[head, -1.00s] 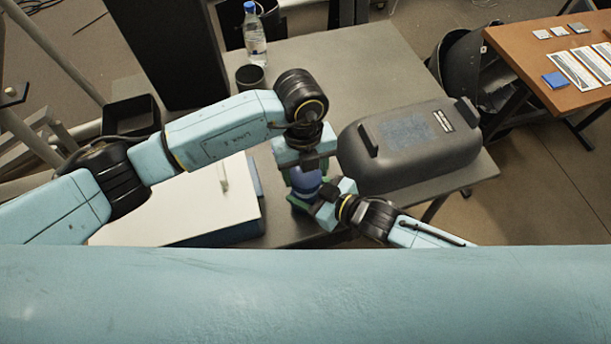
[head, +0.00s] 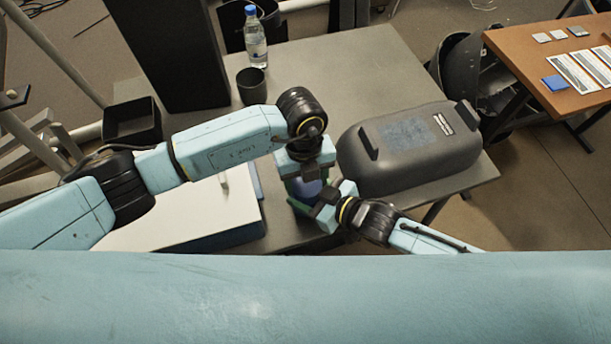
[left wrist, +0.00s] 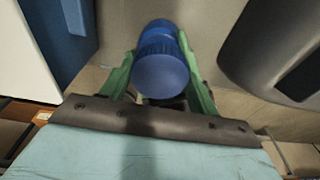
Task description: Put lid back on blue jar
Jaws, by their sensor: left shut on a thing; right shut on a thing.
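The blue lid (left wrist: 160,77) is between the green fingers of my left gripper (left wrist: 160,70) in the left wrist view. The blue jar (left wrist: 157,30) shows just beyond the lid, in line with it; whether they touch I cannot tell. In the head view my left gripper (head: 304,184) points down over the jar and hides the lid. Blue shows between my two grippers (head: 306,189). My right gripper (head: 305,206) comes in from the right, low at the jar, and is shut on it; its grip is partly hidden.
A large dark grey case (head: 410,150) stands close right of the grippers. A white-topped blue box (head: 190,215) is on the left. A dark cup (head: 252,86) and water bottle (head: 255,40) stand at the back. The grey table (head: 340,70) is clear behind the case.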

